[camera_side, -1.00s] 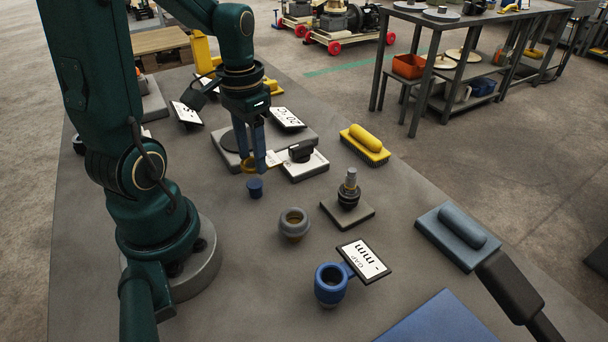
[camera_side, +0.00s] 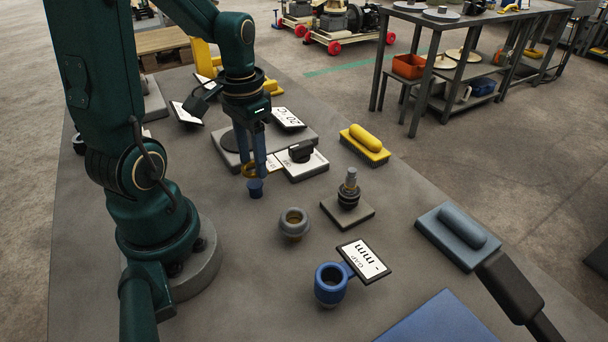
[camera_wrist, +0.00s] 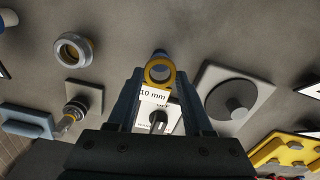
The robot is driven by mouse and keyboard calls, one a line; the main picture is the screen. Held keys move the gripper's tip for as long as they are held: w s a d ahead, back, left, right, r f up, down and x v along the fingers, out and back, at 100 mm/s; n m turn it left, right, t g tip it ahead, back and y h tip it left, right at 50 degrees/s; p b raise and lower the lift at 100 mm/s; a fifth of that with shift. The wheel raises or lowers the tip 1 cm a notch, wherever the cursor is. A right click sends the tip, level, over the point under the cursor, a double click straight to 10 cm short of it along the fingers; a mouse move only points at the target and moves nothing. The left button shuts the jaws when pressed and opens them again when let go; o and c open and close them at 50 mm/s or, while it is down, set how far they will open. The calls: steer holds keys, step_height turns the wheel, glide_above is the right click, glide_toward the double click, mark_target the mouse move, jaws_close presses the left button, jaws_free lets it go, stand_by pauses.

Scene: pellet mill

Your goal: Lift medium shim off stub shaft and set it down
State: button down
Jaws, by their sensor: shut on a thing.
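A yellow ring with a white tag reading "10 mm" (camera_wrist: 160,74), which I take to be the medium shim, sits between my fingertips; its yellow edge shows in the side view (camera_side: 249,171). My gripper (camera_side: 257,176), also in the wrist view (camera_wrist: 160,78), is shut on this ring. A small dark blue cylinder (camera_side: 256,189) stands right below the fingertips, partly behind the ring in the wrist view (camera_wrist: 160,55). I cannot tell if they touch. An upright post on a square plate (camera_side: 349,188) stands to the right. Which post is the stub shaft is unclear.
A grey plate with a dark disc (camera_side: 303,133) lies behind the gripper, near a white card with a black knob (camera_side: 312,167).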

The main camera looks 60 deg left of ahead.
steer(key=shift+f, duration=0.15)
steer(key=shift+f, duration=0.5)
steer(key=shift+f, duration=0.1)
steer(key=shift+f, duration=0.55)
steer(key=shift+f, duration=0.15)
stand_by(0.4)
jaws_free()
stand_by(0.6)
